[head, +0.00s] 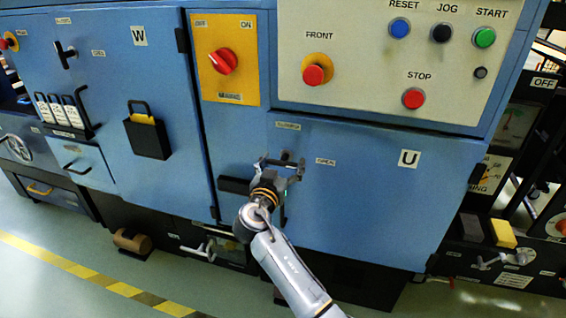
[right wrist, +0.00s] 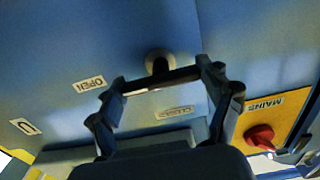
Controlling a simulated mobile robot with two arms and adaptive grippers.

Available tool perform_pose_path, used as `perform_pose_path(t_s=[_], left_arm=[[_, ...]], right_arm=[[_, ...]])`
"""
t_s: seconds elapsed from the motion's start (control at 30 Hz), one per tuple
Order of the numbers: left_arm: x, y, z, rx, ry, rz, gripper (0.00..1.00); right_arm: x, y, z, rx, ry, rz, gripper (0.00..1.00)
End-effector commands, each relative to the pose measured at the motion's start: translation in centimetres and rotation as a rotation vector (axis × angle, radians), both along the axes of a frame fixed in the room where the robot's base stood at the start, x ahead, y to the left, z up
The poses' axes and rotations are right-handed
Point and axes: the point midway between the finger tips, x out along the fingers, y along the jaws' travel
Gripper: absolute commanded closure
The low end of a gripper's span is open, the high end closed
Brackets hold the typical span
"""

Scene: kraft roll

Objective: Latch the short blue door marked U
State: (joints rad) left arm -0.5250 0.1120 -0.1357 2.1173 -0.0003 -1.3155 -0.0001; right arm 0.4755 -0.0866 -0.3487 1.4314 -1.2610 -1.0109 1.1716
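The short blue door marked U (head: 365,205) is at the lower middle of the head view, flush with the panels around it. Its dark latch handle (head: 287,163) has its bar lying about level, one end towards the OPEN label (head: 325,161). The CLOSED label (head: 288,126) is above it. In the right wrist view the bar (right wrist: 165,79) crosses in front of its round hub. My right gripper (head: 281,170) is open, its fingers spread at the two ends of the bar. I cannot tell whether they touch it. My left gripper is not in view.
A control panel (head: 375,100) with several buttons is above the door. A yellow switch plate (head: 240,80) with a red knob is at upper left of the latch. A dark block (head: 235,186) sticks out left of my wrist.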

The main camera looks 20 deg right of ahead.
Motion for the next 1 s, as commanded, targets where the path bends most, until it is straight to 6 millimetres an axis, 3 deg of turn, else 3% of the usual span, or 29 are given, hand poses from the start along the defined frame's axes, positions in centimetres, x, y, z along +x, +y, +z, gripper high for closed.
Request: perform_pose_path(t_s=[0.03, 0.07, 0.47, 0.87, 1.0], left_arm=[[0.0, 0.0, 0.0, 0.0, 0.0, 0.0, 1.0], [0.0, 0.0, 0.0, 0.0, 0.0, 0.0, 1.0], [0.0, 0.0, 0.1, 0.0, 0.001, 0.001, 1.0], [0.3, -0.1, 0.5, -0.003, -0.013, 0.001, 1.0], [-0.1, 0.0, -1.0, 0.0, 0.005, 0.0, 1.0]], right_arm=[[0.0, 0.0, 0.0, 0.0, 0.0, 0.0, 0.47], [0.0, 0.0, 0.0, 0.0, 0.0, 0.0, 0.53], [0.1, 0.0, 0.1, -0.049, 0.032, 0.001, 0.53], [0.1, 0.1, 0.2, -0.303, 0.202, 0.002, 0.53], [0.2, 0.1, 0.3, -0.414, 0.277, 0.001, 0.53]])
